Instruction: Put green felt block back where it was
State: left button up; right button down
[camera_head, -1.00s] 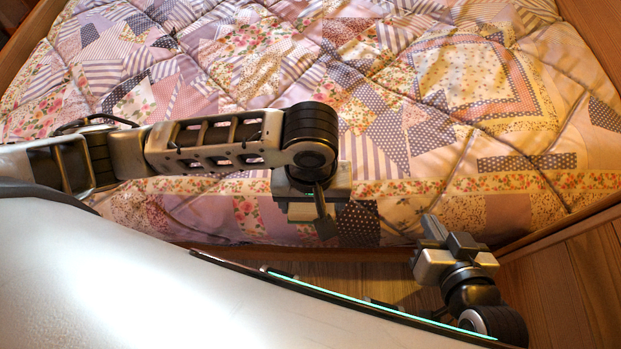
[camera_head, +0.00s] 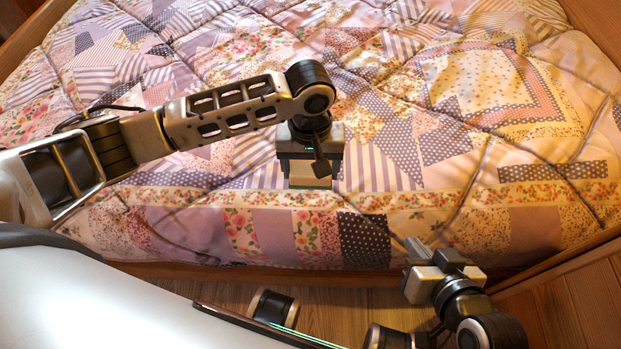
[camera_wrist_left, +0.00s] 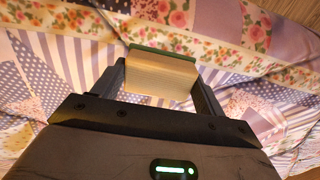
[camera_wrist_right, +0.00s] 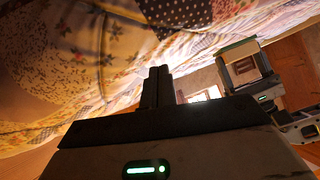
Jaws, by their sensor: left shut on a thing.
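The green felt block is a pale wooden block with a thin green felt layer on one face. It shows in the left wrist view (camera_wrist_left: 160,78) between the two fingers, and in the head view (camera_head: 309,171) at the lower end of my left gripper (camera_head: 310,162). My left gripper is shut on it and holds it over the near part of the bed. In the head view the green edge faces down. My right gripper (camera_head: 432,268) is at the bed's near right edge; in the right wrist view its fingers (camera_wrist_right: 157,86) are together with nothing between them.
The bed with a patchwork quilt (camera_head: 400,226) fills most of the view, and its top is clear of other objects. A wooden bed rail (camera_head: 200,271) runs along the near side. Wood floor (camera_head: 335,301) shows in front, and wood panelling (camera_head: 575,290) stands at the right.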

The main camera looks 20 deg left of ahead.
aim_at(310, 176)
pick_arm(q)
jog(key=shift+w+a+f, duration=0.15)
jog(key=shift+w+f, duration=0.25)
jog(key=shift+f, duration=0.15)
notch_tip(310, 176, down, 3)
jog(key=shift+r+b, duration=0.1)
jog(key=shift+b, duration=1)
jog(key=o, duration=1)
pick_arm(e)
jog(key=shift+a+r+t+y, duration=0.3)
jog(key=shift+r+t, duration=0.2)
jog(key=shift+r, duration=0.1)
jog(key=shift+w, duration=0.1)
